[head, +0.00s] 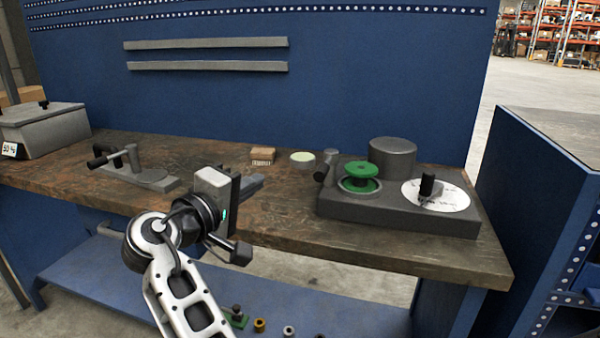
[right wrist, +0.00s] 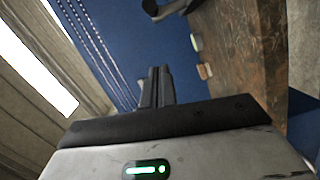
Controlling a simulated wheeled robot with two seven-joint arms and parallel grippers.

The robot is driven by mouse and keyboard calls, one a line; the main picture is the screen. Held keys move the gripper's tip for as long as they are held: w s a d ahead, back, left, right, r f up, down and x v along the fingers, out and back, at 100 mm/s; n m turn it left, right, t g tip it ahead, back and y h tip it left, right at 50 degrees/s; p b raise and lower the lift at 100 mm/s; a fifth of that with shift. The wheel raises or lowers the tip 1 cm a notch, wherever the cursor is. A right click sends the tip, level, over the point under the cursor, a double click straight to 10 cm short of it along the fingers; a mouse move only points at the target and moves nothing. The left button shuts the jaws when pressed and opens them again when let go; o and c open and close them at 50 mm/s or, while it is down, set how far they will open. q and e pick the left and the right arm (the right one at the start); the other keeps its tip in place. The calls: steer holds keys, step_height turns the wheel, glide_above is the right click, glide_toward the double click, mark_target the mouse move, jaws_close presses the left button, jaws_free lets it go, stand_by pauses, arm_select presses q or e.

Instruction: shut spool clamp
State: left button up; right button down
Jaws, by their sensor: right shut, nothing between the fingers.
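A grey machine base (head: 340,207) stands on the right part of the bench. It carries a green spool (head: 360,168) with a short dark lever arm (head: 324,168) beside its left edge; I take this lever as the spool clamp, but its exact position is too small to tell. My right gripper (head: 260,184) is in front of the bench, left of the base and apart from it. Its fingers are together and empty; they also show in the right wrist view (right wrist: 161,70). My left gripper is not in view.
A white dial with a black knob (head: 427,186) and a grey cylinder (head: 392,158) are on the base. A small box (head: 262,155) and a pale disc (head: 302,158) lie behind my gripper. A black-handled fixture (head: 130,165) and grey case (head: 45,128) stand left.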

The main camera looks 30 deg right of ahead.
steer(key=shift+d, duration=0.1)
arm_select(q)
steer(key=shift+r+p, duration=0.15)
steer(key=shift+p, duration=0.6)
arm_select(e)
steer(key=w+d+f, duration=0.1)
steer(key=d, duration=1)
steer(key=shift+w+d+f, duration=0.15)
steer(key=shift+w, duration=0.1)
